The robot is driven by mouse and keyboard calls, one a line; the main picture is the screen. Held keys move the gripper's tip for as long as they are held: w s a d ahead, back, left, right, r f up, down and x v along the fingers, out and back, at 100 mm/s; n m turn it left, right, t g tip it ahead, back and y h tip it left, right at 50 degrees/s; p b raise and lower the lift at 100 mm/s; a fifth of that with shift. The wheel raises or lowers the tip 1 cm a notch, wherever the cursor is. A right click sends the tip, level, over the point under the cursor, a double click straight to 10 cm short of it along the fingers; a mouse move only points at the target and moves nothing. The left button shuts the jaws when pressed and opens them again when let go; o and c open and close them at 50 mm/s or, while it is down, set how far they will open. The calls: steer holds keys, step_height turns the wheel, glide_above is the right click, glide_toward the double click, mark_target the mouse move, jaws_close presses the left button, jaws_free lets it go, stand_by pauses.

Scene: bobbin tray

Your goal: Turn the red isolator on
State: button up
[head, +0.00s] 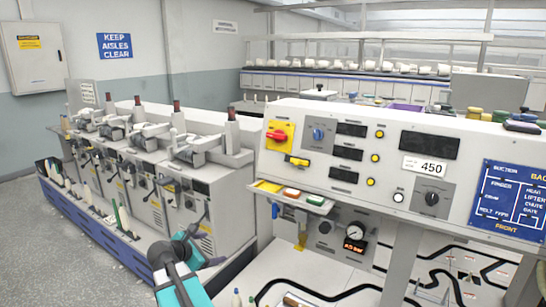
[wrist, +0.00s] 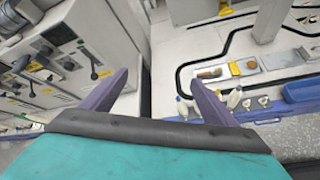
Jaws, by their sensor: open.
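The red isolator (head: 277,135) is a red rotary handle on a yellow plate, at the upper left of the grey control panel in the head view. Its handle lies roughly level, slightly tilted. A yellow tag or part (head: 297,161) sits just below it. My gripper (head: 211,247) is low in the head view, below and left of the isolator and well apart from it. In the wrist view my gripper (wrist: 156,88) shows two purple fingers spread apart with nothing between them. The isolator is not visible in the wrist view.
The panel carries a blue knob (head: 318,134), displays, yellow lamps and a black dial (head: 432,199). A row of grey machines with levers (head: 150,170) stands at left. Floor at far left is clear.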

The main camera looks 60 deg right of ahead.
steer(key=s+d+r+n+h, duration=0.15)
steer(key=d+r, duration=0.25)
steer(key=r, duration=0.4)
steer(key=s+d+r+n+h, duration=0.1)
steer(key=d+r+h, duration=0.15)
steer(key=r, duration=0.65)
steer(key=n+g+h+p, duration=0.2)
steer(key=h, duration=0.1)
glide_toward(275, 137)
steer(key=a, duration=0.5)
steer(key=shift+d+r, duration=0.2)
steer(key=shift+r, duration=0.05)
steer(key=shift+d+p, duration=1.3)
steer(key=shift+d, duration=5.55)
steer(key=shift+m, duration=0.25)
steer(key=c, duration=1.1)
steer(key=shift+o, duration=0.2)
